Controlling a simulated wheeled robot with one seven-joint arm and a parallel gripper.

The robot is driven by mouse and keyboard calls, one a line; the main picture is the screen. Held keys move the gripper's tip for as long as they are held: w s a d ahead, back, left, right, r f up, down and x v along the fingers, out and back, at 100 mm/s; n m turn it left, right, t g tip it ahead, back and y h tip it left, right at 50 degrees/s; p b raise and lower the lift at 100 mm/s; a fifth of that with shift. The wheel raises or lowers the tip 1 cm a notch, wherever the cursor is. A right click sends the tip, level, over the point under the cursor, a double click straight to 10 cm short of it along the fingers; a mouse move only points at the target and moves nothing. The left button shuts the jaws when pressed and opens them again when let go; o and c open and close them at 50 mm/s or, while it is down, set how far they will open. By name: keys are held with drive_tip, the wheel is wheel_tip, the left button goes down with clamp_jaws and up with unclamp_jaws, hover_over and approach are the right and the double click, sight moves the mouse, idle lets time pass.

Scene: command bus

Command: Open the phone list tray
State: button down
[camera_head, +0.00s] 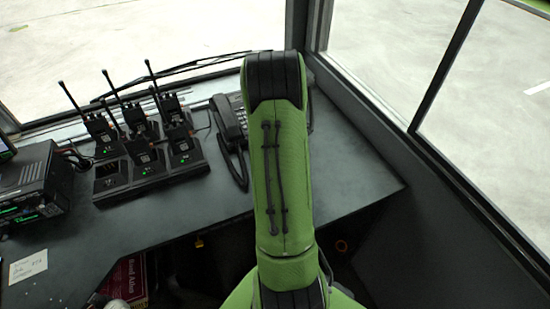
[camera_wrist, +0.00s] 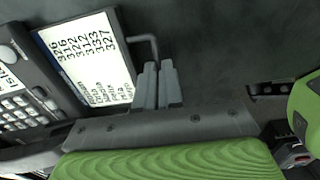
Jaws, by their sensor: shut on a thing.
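The phone list tray (camera_wrist: 88,60) shows in the wrist view as a dark frame around a white sheet with names and numbers. It sticks out beside the desk phone (camera_wrist: 20,100), whose keypad is at the left. A thin bent grey handle (camera_wrist: 147,38) stands out from the tray's right edge. My gripper (camera_wrist: 158,75) has its fingers close together and shut on the handle; they hide part of it. In the head view the phone (camera_head: 232,120) and its handset are partly behind my green arm, which hides my gripper and most of the tray.
Several radios with antennas stand in a charger (camera_head: 150,165) left of the phone. A black radio unit (camera_head: 35,185) and a paper note (camera_head: 28,265) are further left. The dark desk (camera_head: 350,180) is bare on the right, below the window frames.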

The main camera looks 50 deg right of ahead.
drive_tip(key=shift+d, duration=0.1)
drive_tip(key=c, duration=1.5)
unclamp_jaws()
drive_tip(key=shift+c, duration=0.2)
wheel_tip(320, 180, up, 16)
drive_tip(key=p, duration=0.4)
drive_tip(key=shift+f, duration=0.1)
